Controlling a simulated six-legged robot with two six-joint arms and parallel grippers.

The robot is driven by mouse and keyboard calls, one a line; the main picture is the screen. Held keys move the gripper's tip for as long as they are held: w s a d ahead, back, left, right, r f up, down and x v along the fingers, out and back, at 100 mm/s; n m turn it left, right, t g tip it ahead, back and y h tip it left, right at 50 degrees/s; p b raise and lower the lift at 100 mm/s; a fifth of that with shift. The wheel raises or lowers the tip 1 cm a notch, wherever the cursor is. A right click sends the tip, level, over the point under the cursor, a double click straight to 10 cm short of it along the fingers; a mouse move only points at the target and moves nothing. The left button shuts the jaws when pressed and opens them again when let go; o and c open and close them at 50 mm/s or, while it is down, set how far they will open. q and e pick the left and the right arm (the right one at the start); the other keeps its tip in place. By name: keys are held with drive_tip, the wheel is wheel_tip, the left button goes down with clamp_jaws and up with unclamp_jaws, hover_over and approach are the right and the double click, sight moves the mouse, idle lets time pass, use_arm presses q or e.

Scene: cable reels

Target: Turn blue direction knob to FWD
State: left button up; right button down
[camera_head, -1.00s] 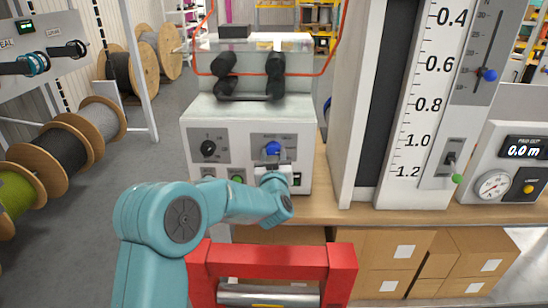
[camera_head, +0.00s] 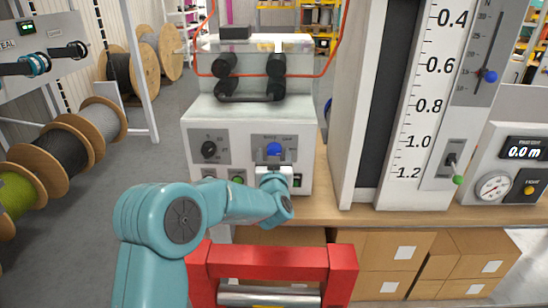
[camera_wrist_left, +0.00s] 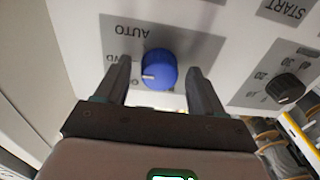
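The blue direction knob (camera_head: 274,149) sits on a grey label plate on the front of the white machine (camera_head: 235,175). In the left wrist view the knob (camera_wrist_left: 160,69) shows close up, with a white mark on its left side. The label "AUTO" and partly hidden letters ending in "WD" stand beside it. My left gripper (camera_head: 273,166) is just in front of and below the knob. In the left wrist view its fingers (camera_wrist_left: 159,72) are open, one on each side of the knob, with gaps visible. My right gripper is not in view.
A tall scale board (camera_head: 425,110) stands to the right on the wooden bench (camera_head: 335,215). A red frame (camera_head: 270,262) is in the foreground.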

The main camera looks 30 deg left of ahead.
use_arm(q)
drive_tip(key=shift+d+f, duration=0.1)
drive_tip(key=b+v, duration=0.2)
drive_tip(key=v, duration=1.4)
drive_tip(key=shift+s, duration=0.15)
drive_tip(key=shift+f, duration=0.1)
